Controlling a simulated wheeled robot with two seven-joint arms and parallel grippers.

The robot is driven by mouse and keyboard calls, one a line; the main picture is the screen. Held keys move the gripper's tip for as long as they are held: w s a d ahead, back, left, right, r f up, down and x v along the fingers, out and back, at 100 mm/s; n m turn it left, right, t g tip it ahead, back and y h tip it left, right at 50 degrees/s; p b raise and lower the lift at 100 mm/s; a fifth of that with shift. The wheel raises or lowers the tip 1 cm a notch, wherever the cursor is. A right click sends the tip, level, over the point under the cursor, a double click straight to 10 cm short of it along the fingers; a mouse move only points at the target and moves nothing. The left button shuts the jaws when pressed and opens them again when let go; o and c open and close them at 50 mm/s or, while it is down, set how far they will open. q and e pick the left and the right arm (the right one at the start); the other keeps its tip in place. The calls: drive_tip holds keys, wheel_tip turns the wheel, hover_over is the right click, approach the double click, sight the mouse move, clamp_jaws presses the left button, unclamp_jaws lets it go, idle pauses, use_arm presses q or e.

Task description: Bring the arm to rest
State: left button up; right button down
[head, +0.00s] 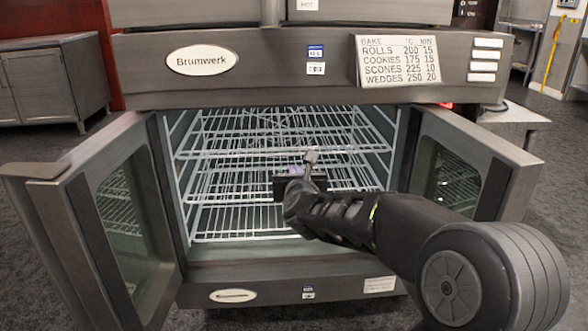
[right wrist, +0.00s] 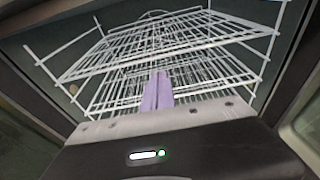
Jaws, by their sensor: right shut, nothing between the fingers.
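My right arm reaches from the lower right toward the open oven, and its gripper (head: 296,170) is in front of the wire racks (head: 235,218). In the right wrist view its purple fingers (right wrist: 157,92) lie together, with nothing held between them, and point toward the racks. I cannot tell how far the fingertips reach past the oven's front. My left arm and gripper are not in view.
Both doors of the Brumwerk oven stand open, the left door (head: 122,215) and the right door (head: 467,165), flanking my arm. The racks look empty. A baking chart (head: 398,61) is on the panel above. A metal cabinet (head: 50,80) stands at the back left.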

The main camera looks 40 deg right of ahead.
idle(0.6)
